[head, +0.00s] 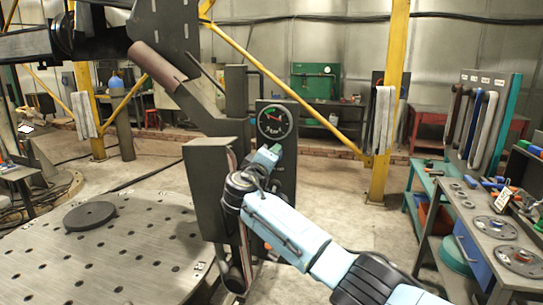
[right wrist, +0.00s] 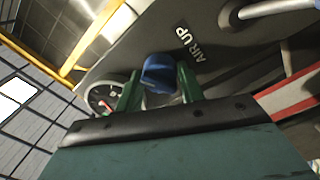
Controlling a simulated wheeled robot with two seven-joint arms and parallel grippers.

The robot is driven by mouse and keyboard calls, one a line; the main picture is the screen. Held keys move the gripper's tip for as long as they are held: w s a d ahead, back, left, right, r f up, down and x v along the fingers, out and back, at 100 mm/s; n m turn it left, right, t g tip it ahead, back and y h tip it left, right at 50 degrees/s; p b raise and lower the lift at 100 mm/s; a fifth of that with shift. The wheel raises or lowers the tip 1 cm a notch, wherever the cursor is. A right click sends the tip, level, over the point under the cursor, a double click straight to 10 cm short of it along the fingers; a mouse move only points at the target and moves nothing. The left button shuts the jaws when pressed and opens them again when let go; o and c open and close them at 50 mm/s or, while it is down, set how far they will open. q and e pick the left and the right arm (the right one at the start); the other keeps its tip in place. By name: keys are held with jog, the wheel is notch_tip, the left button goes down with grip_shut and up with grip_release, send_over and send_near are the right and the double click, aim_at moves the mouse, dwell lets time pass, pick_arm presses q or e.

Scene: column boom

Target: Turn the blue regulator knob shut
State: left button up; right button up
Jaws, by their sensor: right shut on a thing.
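The blue regulator knob (right wrist: 160,72) sits on a dark panel (right wrist: 215,58) marked "AIR UP" in the right wrist view. My right gripper (right wrist: 158,84) has its two green fingers on either side of the knob and is shut on it. In the head view my right gripper (head: 271,154) reaches the front of the dark control box, just below a round pressure gauge (head: 274,121). The knob is mostly hidden there by the gripper. The gauge also shows in the right wrist view (right wrist: 103,98), left of the fingers. My left gripper is not in view.
A perforated round-holed steel table (head: 120,250) with a dark disc (head: 90,216) stands at the left. A yellow post (head: 388,110) rises behind the box. A bench (head: 480,215) with flanges and tools is at the right. Open floor lies between.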

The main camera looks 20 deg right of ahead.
jog(key=n+p, duration=0.1)
jog(key=n, duration=0.2)
jog(key=n+p, duration=0.2)
jog(key=n, duration=0.1)
jog(key=shift+n+t+p, duration=0.3)
jog(key=shift+n, duration=0.1)
jog(key=n+p, duration=0.2)
jog(key=n, duration=0.2)
jog(key=shift+y+p, duration=0.3)
jog(key=shift+p, duration=0.1)
jog(key=shift+f+n+p, duration=0.2)
jog(key=shift+n+p, duration=0.3)
jog(key=shift+n, duration=0.3)
jog(key=shift+s, duration=0.1)
jog(key=o, duration=1)
jog(key=shift+d, duration=0.1)
